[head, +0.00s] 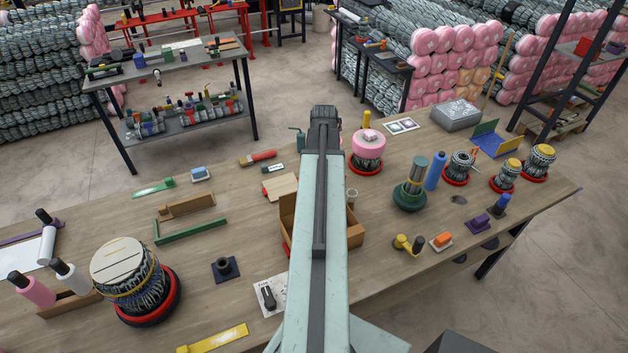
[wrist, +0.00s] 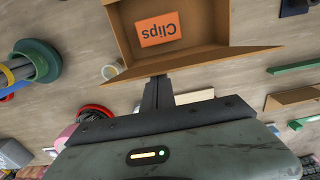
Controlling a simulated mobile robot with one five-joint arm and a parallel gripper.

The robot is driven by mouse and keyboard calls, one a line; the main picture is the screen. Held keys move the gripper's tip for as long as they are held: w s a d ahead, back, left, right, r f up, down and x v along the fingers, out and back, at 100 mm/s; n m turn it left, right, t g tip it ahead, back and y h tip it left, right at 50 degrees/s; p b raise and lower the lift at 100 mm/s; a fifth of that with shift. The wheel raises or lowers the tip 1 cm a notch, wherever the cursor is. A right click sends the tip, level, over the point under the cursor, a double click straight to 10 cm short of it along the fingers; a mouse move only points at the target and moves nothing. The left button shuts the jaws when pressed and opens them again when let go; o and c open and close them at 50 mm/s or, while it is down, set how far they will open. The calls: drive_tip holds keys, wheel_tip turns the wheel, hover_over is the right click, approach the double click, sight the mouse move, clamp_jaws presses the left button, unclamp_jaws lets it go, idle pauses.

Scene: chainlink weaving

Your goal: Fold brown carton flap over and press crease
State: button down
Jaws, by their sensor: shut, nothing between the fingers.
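The open brown carton (head: 287,212) stands mid-table in the head view, its middle hidden behind my arm. A brown flap (wrist: 205,60) runs along the carton's side nearest my gripper and sticks out to the right. My gripper (wrist: 157,82) is shut and empty, its dark fingertips at the outer edge of that flap. I cannot tell whether they touch it. In the head view my arm hides the fingertips.
A white cup (wrist: 112,70) stands close beside the carton. A pink spool on a red base (head: 367,150) and a green pot (head: 411,190) stand to the right.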

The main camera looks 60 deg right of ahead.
drive_tip(key=shift+s+a, duration=0.45)
drive_tip(key=shift+s, duration=0.15)
drive_tip(key=shift+f, duration=0.1)
drive_tip(key=shift+s+a+f+b, duration=0.25)
drive_tip(key=shift+s+a+b, duration=0.1)
drive_tip(key=shift+s+a, duration=0.3)
drive_tip(key=shift+s+f, duration=0.1)
drive_tip(key=shift+s, duration=0.1)
drive_tip(key=shift+s+a+f+b, duration=0.4)
drive_tip(key=shift+s+b, duration=0.1)
drive_tip(key=shift+s, duration=0.1)
drive_tip(key=shift+f, duration=0.1)
